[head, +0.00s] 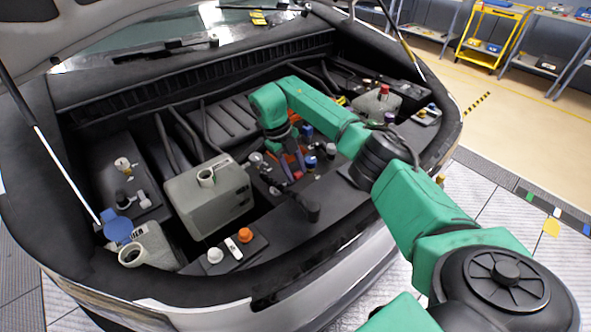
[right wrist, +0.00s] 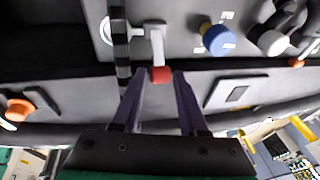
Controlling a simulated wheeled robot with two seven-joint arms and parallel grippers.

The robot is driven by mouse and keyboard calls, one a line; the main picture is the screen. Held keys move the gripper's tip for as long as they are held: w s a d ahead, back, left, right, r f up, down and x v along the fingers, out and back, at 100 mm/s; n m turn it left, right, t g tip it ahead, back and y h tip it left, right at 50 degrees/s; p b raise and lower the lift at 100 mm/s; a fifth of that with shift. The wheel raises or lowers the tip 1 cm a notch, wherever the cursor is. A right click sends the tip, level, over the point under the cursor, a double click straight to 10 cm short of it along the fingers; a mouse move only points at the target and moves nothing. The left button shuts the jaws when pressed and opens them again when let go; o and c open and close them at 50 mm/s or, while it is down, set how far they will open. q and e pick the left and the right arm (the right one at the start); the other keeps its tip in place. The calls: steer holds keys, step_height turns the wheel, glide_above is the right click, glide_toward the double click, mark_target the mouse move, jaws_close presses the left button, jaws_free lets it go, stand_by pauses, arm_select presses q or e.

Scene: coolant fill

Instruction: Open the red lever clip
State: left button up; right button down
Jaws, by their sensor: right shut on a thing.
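The red lever clip (right wrist: 160,75) shows in the right wrist view as a red block at the end of a pale grey lever (right wrist: 156,45), beside a black hose. My right gripper (right wrist: 165,80) has its two purple fingers on either side of the red block and is shut on it. In the head view my right gripper (head: 299,150) reaches down into the middle of the engine bay, and the clip cannot be made out clearly there. My left gripper is not in view.
Near the clip is a blue cap (right wrist: 217,38); an orange cap (right wrist: 17,108) lies farther left. In the head view a large grey tank (head: 210,195) stands left of the gripper, and a reservoir with a red cap (head: 384,90) right. An open blue lid (head: 118,228) is at front left.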

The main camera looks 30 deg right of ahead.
steer(key=shift+w, duration=0.1)
steer(key=shift+c, duration=2.2)
jaws_free()
